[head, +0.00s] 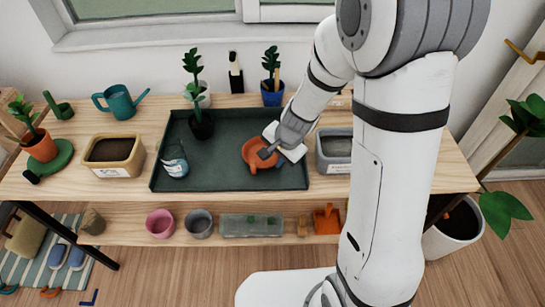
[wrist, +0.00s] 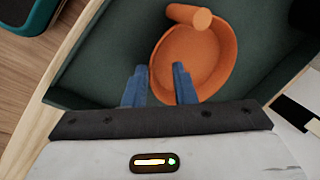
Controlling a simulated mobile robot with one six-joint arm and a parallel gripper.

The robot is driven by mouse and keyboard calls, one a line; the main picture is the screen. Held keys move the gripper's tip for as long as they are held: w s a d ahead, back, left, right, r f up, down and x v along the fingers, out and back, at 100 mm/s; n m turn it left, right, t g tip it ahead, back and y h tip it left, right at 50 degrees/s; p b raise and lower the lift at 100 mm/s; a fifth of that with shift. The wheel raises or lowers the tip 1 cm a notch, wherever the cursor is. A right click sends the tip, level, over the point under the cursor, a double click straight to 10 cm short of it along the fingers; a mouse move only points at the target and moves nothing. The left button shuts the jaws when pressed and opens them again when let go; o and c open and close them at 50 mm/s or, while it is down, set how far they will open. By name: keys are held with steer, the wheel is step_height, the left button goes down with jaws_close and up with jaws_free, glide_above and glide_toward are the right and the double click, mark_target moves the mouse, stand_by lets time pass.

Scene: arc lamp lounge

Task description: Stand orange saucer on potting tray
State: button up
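The orange saucer (head: 255,160), a shallow round dish with a stubby cylinder at its rim, lies flat at the right part of the dark green potting tray (head: 230,179). In the wrist view the saucer (wrist: 182,58) shows from above, and the tray floor (wrist: 110,55) shows around it. My gripper (head: 266,153) is low over the saucer. In the wrist view its blue fingers (wrist: 159,82) are apart, one outside the near left rim and one over the dish. The rim lies between them with gaps visible. Whether the fingers touch it is unclear.
On the tray stand a dark potted plant (head: 202,126) and a teal-and-white vessel (head: 176,163). A tan planter (head: 114,154) is left of the tray, a grey planter (head: 334,150) right, a blue potted plant (head: 272,94) behind. The tray's front middle is clear.

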steer(key=p+v, duration=0.2)
steer(key=v, duration=0.8)
steer(key=s+d+r+n+h, duration=0.2)
steer(key=s+d+r+n, duration=0.6)
steer(key=s+r, duration=0.3)
steer(key=s, duration=0.3)
steer(key=shift+d+h, duration=0.35)
steer(key=shift+h, duration=0.05)
steer(key=shift+s, duration=0.1)
